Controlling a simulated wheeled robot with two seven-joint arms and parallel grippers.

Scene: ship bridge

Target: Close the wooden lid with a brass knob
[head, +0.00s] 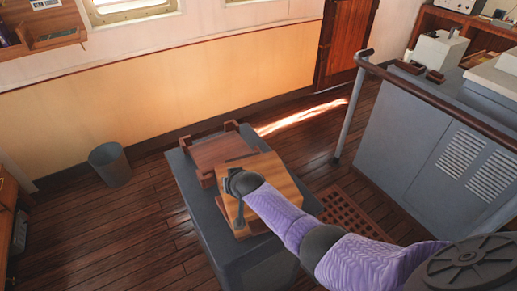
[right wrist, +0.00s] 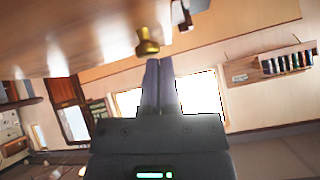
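The light wooden lid (head: 270,178) shows in the head view at the near side of a reddish wooden box (head: 218,150). It looks raised and tilted, but its exact angle is hard to tell. In the right wrist view the lid's wooden face (right wrist: 60,35) fills the upper left, and its brass knob (right wrist: 148,42) sticks out just beyond my fingertips. My right gripper (right wrist: 160,62) has its fingers together, with nothing seen between them. The knob is at the fingertips, not between them; contact is unclear. In the head view my right gripper (head: 240,220) is over the lid. My left gripper is out of view.
The box stands on a grey pedestal (head: 200,215). A grey bin (head: 110,163) stands on the floor to the left. A grey console (head: 420,130) with a wooden handrail (head: 430,92) is on the right. A wooden floor grating (head: 350,217) lies between.

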